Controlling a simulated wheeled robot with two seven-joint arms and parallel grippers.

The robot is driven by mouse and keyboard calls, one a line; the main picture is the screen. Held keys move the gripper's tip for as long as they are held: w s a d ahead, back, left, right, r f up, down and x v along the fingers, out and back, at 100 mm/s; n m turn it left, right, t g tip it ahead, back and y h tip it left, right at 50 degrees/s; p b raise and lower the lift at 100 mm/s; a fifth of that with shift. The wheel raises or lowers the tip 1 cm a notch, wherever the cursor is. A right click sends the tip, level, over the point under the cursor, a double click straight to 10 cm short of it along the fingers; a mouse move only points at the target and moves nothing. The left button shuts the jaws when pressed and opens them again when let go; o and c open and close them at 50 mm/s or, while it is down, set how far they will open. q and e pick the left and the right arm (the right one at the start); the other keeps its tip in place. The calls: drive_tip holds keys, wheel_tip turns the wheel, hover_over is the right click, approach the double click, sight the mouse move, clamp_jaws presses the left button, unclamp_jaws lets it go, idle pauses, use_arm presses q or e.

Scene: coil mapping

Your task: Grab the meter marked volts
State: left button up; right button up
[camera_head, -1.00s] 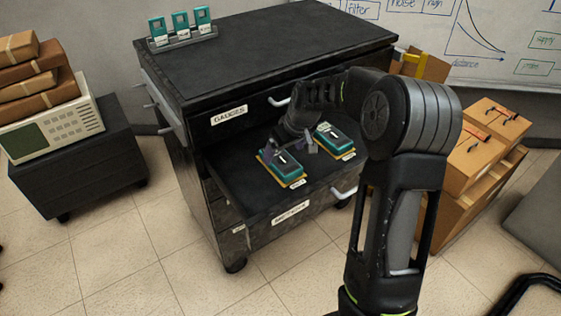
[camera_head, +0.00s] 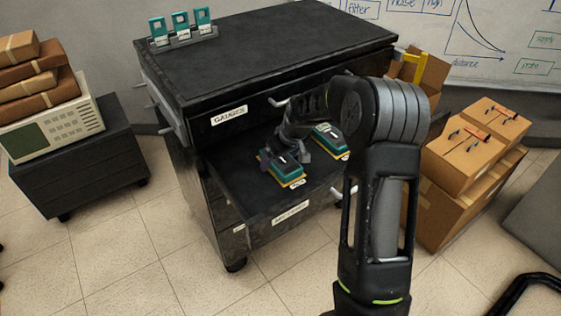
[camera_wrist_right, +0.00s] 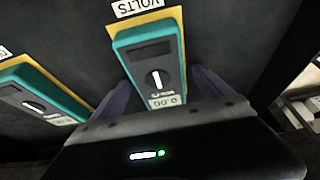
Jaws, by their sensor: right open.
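The meter marked volts (camera_wrist_right: 150,65) is teal with a dark face and a white dial, on a yellow base, its VOLTS label (camera_wrist_right: 137,7) beside one end. In the head view it is the left meter (camera_head: 284,171) in the open drawer, partly hidden by my wrist. My right gripper (camera_wrist_right: 160,88) is open, with its fingers on either side of this meter's display end; I cannot tell whether they touch it. In the head view the right gripper (camera_head: 284,156) is over that meter. My left gripper is not in view.
A second teal meter (camera_head: 330,136) lies beside it in the drawer (camera_head: 245,186). Several teal gauges (camera_head: 181,28) stand in a rack on the cabinet top (camera_head: 260,55). Cardboard boxes (camera_head: 465,155) stand at right. An oscilloscope (camera_head: 50,128) and parcels sit at left.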

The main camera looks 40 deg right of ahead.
drive_tip(key=shift+c, duration=0.3)
drive_tip(key=c, duration=1.7)
drive_tip(key=shift+r, duration=0.15)
drive_tip(key=shift+c, duration=0.2)
wheel_tip(320, 180, up, 10)
drive_tip(key=shift+f, duration=0.1)
